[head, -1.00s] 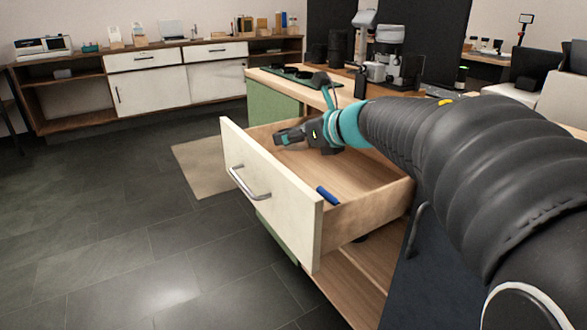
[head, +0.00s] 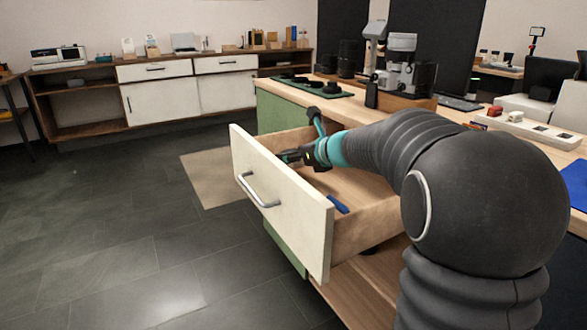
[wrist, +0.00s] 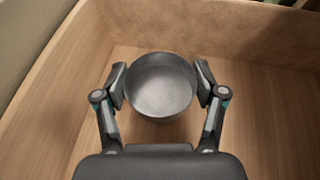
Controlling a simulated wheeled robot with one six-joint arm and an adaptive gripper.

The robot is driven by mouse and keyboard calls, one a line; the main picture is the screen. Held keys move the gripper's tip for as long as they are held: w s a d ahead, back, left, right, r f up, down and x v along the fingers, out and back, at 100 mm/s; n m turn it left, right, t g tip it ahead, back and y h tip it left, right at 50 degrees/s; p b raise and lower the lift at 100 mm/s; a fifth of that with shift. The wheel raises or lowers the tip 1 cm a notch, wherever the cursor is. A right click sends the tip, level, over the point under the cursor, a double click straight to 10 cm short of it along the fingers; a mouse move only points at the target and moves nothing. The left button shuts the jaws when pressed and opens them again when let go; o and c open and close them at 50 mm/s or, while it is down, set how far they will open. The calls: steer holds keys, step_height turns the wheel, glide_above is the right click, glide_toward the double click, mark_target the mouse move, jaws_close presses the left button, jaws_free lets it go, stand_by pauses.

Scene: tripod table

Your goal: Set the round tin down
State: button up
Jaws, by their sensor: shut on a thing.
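The round tin (wrist: 160,86) is a grey metal cylinder, seen from above in the wrist view. My gripper (wrist: 161,88) is shut on it, one finger on each side. The tin is within the open drawer (head: 283,208), over its wooden floor. I cannot tell whether its base touches the floor. In the head view my gripper (head: 290,157) reaches low into the drawer behind the pale front panel, and the tin is not clearly visible there.
A blue object (head: 338,204) lies in the drawer near its right side. The drawer walls stand close around my gripper. The counter (head: 350,108) above holds a dark green mat (head: 308,86) and coffee equipment (head: 398,65). Drawer floor around the tin is bare.

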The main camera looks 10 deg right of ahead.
mark_target(300, 166)
steer(key=shift+f+b, duration=0.4)
steer(key=shift+f, duration=1.4)
steer(key=shift+f, duration=0.2)
steer(key=o, duration=1.1)
steer(key=shift+r, duration=0.1)
steer(key=shift+s+d+r, duration=0.1)
steer(key=shift+r, duration=0.1)
steer(key=v, duration=1.1)
steer(key=shift+s+d+r+p, duration=0.1)
steer(key=shift+s+p, duration=0.2)
steer(key=shift+p, duration=0.05)
